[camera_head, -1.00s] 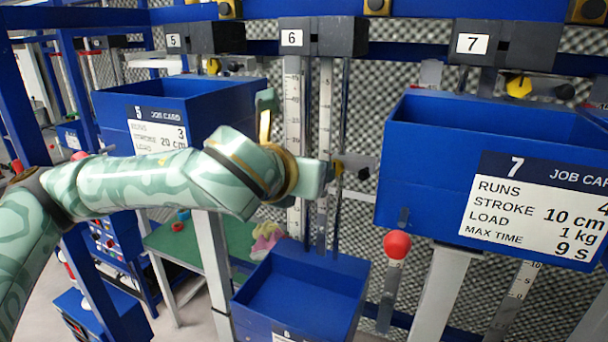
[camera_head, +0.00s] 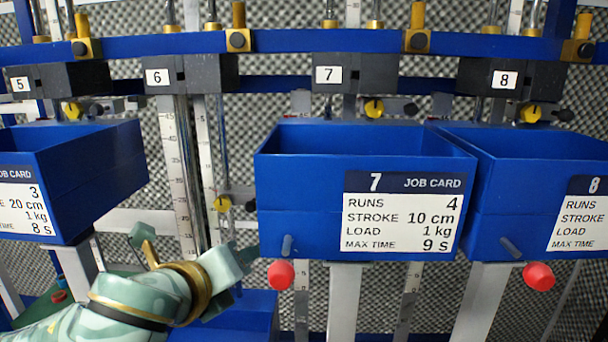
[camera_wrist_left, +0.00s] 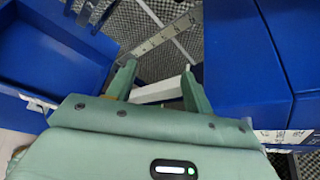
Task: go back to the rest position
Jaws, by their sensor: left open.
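My left gripper (camera_head: 194,246) comes in from the lower left in the head view, in pale green with a gold ring. It is in front of station 6, left of the blue bin with job card 7 (camera_head: 300,190). In the left wrist view its two fingers (camera_wrist_left: 158,84) stand apart with nothing between them. A ruled metal strip and grey wall show beyond them. My right gripper is in neither view.
Blue bins with job cards 5 (camera_head: 100,170) and 8 (camera_head: 520,195) flank the work area. A lower blue bin (camera_head: 245,312) sits behind my left arm. In the wrist view, blue bins (camera_wrist_left: 240,60) stand close on both sides.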

